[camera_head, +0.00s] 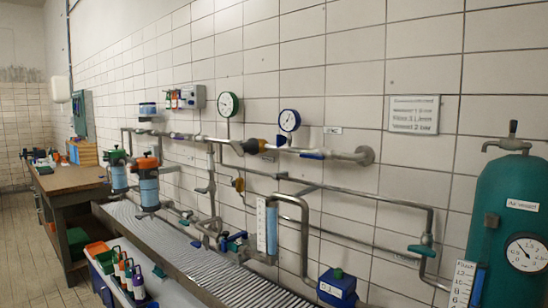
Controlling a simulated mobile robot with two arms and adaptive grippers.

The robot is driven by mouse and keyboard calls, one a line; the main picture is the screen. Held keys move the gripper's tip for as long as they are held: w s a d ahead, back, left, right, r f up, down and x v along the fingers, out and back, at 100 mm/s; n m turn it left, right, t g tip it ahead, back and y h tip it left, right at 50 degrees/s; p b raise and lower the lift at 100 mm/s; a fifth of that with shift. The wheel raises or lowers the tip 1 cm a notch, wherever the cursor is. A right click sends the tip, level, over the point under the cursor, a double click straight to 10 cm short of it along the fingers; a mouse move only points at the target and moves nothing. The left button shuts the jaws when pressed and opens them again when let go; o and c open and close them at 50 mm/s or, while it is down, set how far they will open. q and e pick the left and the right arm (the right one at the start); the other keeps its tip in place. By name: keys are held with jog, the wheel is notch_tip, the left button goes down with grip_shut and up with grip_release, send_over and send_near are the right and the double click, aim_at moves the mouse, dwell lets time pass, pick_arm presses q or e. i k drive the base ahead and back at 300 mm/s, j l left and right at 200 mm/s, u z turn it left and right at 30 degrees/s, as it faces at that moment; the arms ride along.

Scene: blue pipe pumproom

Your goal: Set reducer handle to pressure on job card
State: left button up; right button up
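A white card (414,114) with several lines of small print is on the tiled wall at the right; I cannot read its values surely, though the last line seems to end in "bar". An orange and dark fitting (252,146), perhaps the reducer and its handle, sits on the upper pipe. A green-rimmed gauge (228,105) is above left of it and a blue-rimmed gauge (290,120) above right. Both needles are too small to read. Neither of my grippers is in view.
A green air vessel (508,225) with a gauge (526,252) stands at right. Blue filters (148,187), a flow tube (267,228) and a blue box (338,288) are along the pipes. A ribbed bench (170,250) runs below. A wooden workbench (68,180) stands left; floor at far left is clear.

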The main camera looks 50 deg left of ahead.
aim_at(237, 148)
jog(key=u, duration=2)
